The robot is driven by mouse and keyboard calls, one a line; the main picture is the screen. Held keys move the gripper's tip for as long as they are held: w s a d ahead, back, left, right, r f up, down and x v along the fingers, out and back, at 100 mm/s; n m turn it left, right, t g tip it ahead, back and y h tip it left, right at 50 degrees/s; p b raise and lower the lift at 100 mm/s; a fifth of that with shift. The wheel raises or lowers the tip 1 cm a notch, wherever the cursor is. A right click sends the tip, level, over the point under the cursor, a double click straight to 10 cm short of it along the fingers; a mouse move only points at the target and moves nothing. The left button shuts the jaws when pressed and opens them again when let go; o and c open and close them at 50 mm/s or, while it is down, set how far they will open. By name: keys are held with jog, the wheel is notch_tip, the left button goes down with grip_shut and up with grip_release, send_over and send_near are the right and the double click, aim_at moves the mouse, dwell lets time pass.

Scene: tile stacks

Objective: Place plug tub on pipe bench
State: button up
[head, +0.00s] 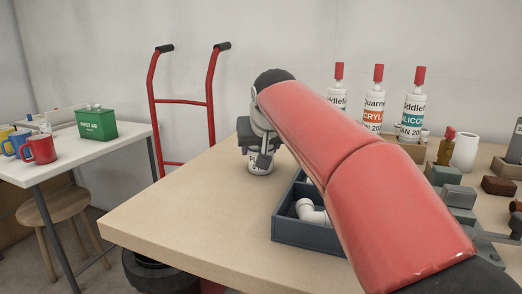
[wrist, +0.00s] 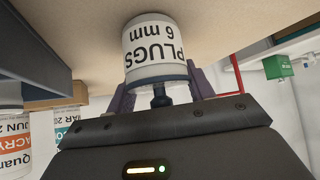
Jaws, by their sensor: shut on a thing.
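The plug tub (head: 261,167) is a small white tub, partly hidden by my gripper in the head view. In the wrist view the tub (wrist: 151,48) shows its label, "PLUGS 6 mm", upside down. My gripper (head: 259,150) is shut on the tub from above, with its fingers (wrist: 160,90) on either side of the dark top part. The pipe bench (head: 160,222) is the pale wooden-topped table with a tray of white pipe fittings. The tub is upright at its surface, left of the tray; I cannot tell whether it touches.
A dark blue tray (head: 310,238) holds a white pipe elbow (head: 312,212). Sealant cartridges (head: 373,107) stand behind my arm, with several blocks at right. A white table (head: 90,155) with mugs and a green first aid box (head: 97,124) stands left. A red hand truck (head: 182,101) is behind.

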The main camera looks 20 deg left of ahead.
jog(key=shift+f, duration=0.15)
jog(key=o, duration=1.3)
jog(key=shift+s+r, duration=0.15)
jog(key=shift+r, duration=0.2)
jog(key=p+v, duration=0.1)
jog(key=v, duration=1)
jog(key=shift+s+d+r, duration=0.15)
jog(key=shift+s, duration=0.05)
